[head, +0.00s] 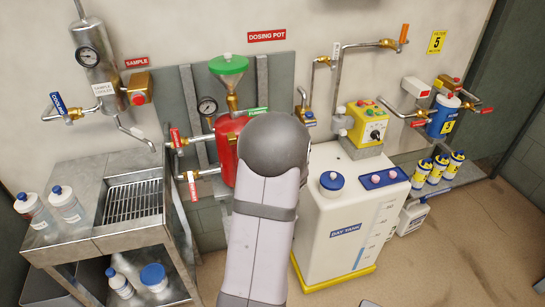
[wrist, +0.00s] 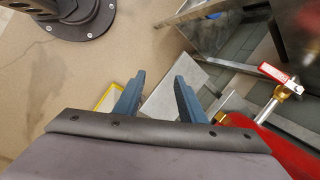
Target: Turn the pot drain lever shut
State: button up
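The red dosing pot (head: 226,148) with a green funnel (head: 229,66) hangs on the wall panel, partly hidden by my arm. Two red-handled valves leave its left side: an upper lever (head: 175,138) and a lower lever (head: 193,188), both pointing roughly up and down. Their tags are too small to read. In the wrist view the pot (wrist: 275,148) is at the lower right, with one red lever (wrist: 272,72) on a brass valve, apart from my fingers. My gripper (wrist: 160,82) is open and empty, left of that lever. The head view hides it behind my arm.
A steel sink stand (head: 95,243) with bottles is at the left. The white day tank (head: 340,225) stands close to the right of my arm. A green lever (head: 258,110) is beside the funnel. Bare floor (head: 460,240) lies at the right.

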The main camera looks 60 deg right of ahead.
jog(key=w+d+r+m+t+h, duration=0.1)
jog(key=w+d+r+m+h, duration=0.15)
jog(key=d, duration=0.45)
jog(key=w+d+r+m+t+h, duration=0.1)
jog(key=d+r+m+h, duration=0.1)
jog(key=d+r, duration=0.35)
jog(key=w+d+r+m+h, duration=0.2)
jog(key=d+h, duration=0.1)
jog(key=d, duration=0.5)
jog(key=p+x, duration=0.1)
jog(key=x, duration=0.6)
jog(key=shift+f, duration=0.25)
jog(key=shift+w, duration=0.15)
grip_shut()
